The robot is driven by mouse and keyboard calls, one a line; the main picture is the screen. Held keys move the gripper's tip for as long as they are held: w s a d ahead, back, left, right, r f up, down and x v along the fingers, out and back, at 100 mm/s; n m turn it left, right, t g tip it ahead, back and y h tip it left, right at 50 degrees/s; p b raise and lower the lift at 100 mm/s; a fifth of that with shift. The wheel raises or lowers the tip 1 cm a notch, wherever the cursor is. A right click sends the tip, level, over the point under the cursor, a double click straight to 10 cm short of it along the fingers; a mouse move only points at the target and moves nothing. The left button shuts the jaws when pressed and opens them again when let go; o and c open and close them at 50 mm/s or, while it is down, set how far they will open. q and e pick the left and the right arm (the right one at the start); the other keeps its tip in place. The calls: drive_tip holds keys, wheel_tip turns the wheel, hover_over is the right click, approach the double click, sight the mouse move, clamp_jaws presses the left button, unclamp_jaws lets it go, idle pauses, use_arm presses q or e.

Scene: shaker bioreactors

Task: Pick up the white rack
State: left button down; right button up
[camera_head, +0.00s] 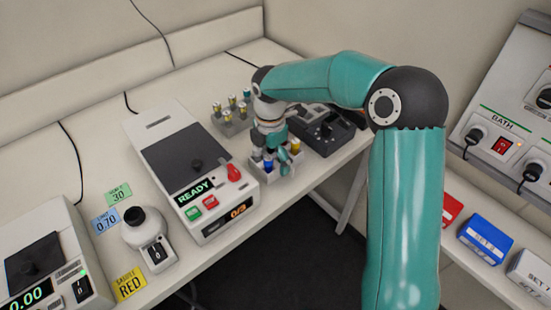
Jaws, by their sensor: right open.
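The white rack (264,178) stands near the front edge of the white table, just right of the READY machine. It holds several small vials, among them one with a blue part and one with a yellow cap. My right arm comes in from the right and reaches down over the rack. My right gripper (285,158) is open, with its fingers at the rack and its vials. The gripper hides part of the rack, and I cannot tell whether the fingers touch it. My left gripper is not in view.
A grey rack (232,126) with several vials stands behind the white one. The READY machine (186,160) is close on the left, and a dark device (330,131) is close on the right. A bath unit (508,125) and coloured boxes (486,240) are at the far right.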

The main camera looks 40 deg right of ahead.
drive_tip(key=c, duration=1.1)
drive_tip(key=shift+o, duration=0.2)
drive_tip(key=shift+r, duration=0.2)
